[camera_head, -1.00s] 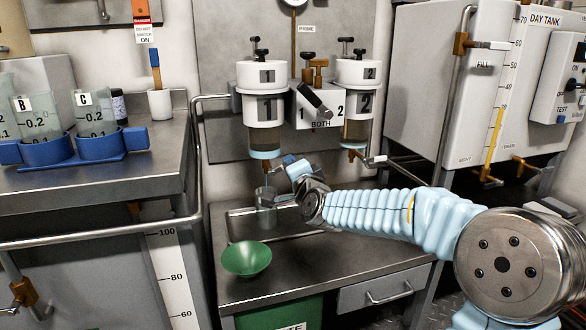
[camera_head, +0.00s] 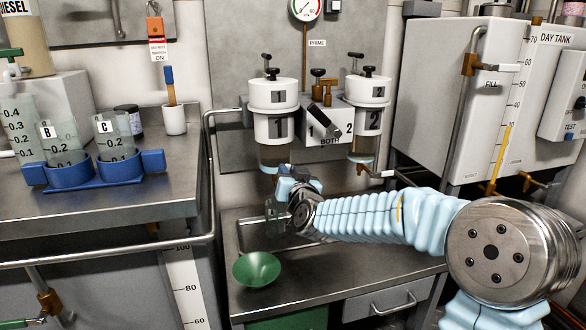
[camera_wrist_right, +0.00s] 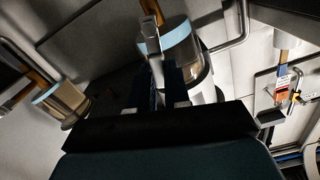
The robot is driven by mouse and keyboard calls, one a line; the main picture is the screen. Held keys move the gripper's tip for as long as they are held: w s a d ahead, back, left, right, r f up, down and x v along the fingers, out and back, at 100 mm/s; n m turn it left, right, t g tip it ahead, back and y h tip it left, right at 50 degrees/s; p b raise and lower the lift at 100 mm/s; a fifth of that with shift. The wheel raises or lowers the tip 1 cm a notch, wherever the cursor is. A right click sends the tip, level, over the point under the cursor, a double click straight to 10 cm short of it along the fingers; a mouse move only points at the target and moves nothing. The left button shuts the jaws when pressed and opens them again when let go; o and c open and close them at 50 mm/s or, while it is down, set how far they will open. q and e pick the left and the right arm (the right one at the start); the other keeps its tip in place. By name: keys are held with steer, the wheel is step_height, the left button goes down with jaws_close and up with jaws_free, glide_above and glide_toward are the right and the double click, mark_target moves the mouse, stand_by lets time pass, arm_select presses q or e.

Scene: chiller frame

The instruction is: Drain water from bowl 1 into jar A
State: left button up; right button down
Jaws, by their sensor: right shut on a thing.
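Bowl 1 (camera_head: 275,153) hangs under the filter head marked 1, with brownish liquid and a light blue band at its bottom. It also shows in the right wrist view (camera_wrist_right: 181,44). My right gripper (camera_head: 287,183) is just below the bowl. It appears shut on the bowl's metal drain handle (camera_wrist_right: 150,38), seen between its dark fingers in the wrist view. A clear jar (camera_head: 274,212) stands below the drain, in the sink area and partly behind the gripper. I cannot read its letter or see its water level. My left gripper is out of view.
A green funnel (camera_head: 256,269) sits at the counter's front edge. Bowl 2 (camera_head: 361,149) hangs to the right. Jars B (camera_head: 60,150) and C (camera_head: 115,140) stand in a blue rack (camera_head: 130,180) on the left bench. The day tank (camera_head: 440,95) stands at the right.

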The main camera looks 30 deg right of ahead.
steer(key=n+p, duration=0.1)
steer(key=a+n, duration=0.1)
steer(key=n, duration=0.1)
steer(key=shift+w+a+n+p, duration=0.15)
steer(key=shift+a+n+p, duration=0.15)
steer(key=shift+p, duration=0.05)
steer(key=shift+a, duration=0.15)
steer(key=c, duration=1.1)
jaws_free()
steer(key=shift+s+r, duration=0.1)
steer(key=shift+s, duration=0.25)
steer(key=v, duration=1.3)
